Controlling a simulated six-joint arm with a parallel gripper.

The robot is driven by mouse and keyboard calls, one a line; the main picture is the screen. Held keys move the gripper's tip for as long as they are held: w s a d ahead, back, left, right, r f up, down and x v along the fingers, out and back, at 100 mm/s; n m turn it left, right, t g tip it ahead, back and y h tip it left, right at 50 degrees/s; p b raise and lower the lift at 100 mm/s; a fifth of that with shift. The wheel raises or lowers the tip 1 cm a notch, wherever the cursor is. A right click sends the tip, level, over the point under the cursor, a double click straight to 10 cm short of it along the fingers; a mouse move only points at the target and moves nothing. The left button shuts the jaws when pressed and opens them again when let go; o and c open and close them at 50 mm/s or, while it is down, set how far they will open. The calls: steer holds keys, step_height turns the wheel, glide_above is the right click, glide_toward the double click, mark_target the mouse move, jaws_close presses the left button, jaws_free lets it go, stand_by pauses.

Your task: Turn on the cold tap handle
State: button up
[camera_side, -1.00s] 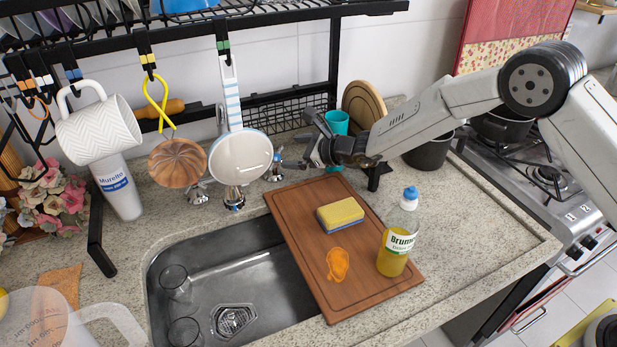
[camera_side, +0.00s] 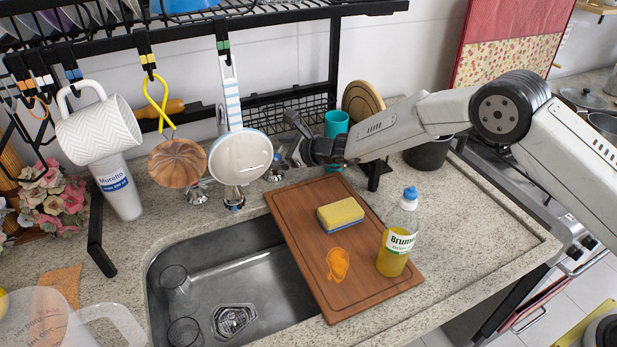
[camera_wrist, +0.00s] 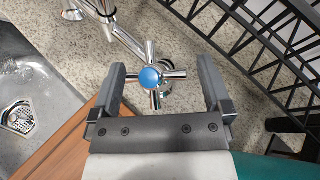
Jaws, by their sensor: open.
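The cold tap handle (camera_wrist: 150,77), a chrome cross with a blue cap, lies between the two open fingers of my gripper (camera_wrist: 160,85) in the wrist view, nearer the left finger. I cannot tell whether a finger touches it. In the side view my gripper (camera_side: 294,140) is beside the chrome tap fitting (camera_side: 275,168), behind the cutting board, and it partly hides that area. The chrome spout (camera_wrist: 115,25) runs to the upper left in the wrist view.
The black rack (camera_wrist: 275,50) stands close to the right of my gripper. The cutting board (camera_side: 315,240) carries a sponge (camera_side: 340,215) and a soap bottle (camera_side: 398,240). A teal cup (camera_side: 336,124) stands behind my wrist. A white pan (camera_side: 240,157) hangs left.

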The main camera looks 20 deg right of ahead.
mark_target(274, 154)
steer(key=shift+x, duration=1.45)
steer(key=c, duration=1.2)
steer(key=shift+o, duration=0.2)
steer(key=shift+s+a+f+n+g+y, duration=0.15)
steer(key=shift+a+n+g+y, duration=0.15)
steer(key=shift+n+g, duration=0.35)
steer(key=o, duration=1.1)
steer(key=shift+o, duration=0.3)
steer(key=shift+d, duration=0.1)
steer(key=shift+t, duration=0.25)
